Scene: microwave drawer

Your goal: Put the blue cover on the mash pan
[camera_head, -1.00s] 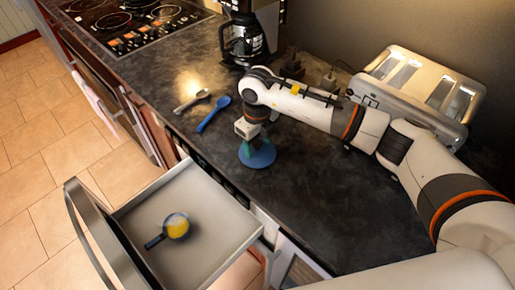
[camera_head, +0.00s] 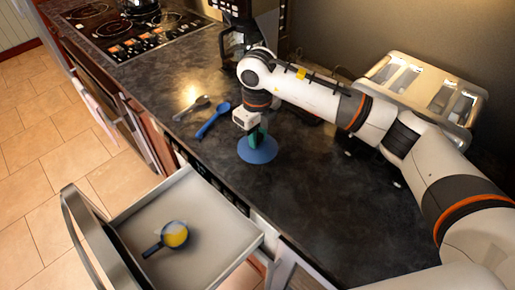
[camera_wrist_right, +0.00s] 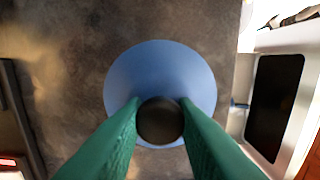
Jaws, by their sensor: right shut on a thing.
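The blue cover (camera_head: 262,155) is a round disc with a dark knob (camera_wrist_right: 160,121). My right gripper (camera_head: 256,138) has green fingers, shut on the knob from above. In the right wrist view the fingertips (camera_wrist_right: 160,108) press on both sides of the knob, with the blue cover (camera_wrist_right: 160,70) spread out under it. The cover is over the countertop, seemingly a little above it. The mash pan (camera_head: 175,234) is small, with a dark handle and yellow mash inside. It sits in the open drawer, left of and below the gripper in the head view. My left gripper is out of view.
The open drawer (camera_head: 215,258) sticks out from under the dark countertop (camera_head: 310,200). A blue spoon (camera_head: 212,120) and a grey spoon (camera_head: 190,108) lie left of the cover. A coffee maker (camera_head: 235,40), a stove (camera_head: 130,25) and a toaster (camera_head: 425,90) stand farther back.

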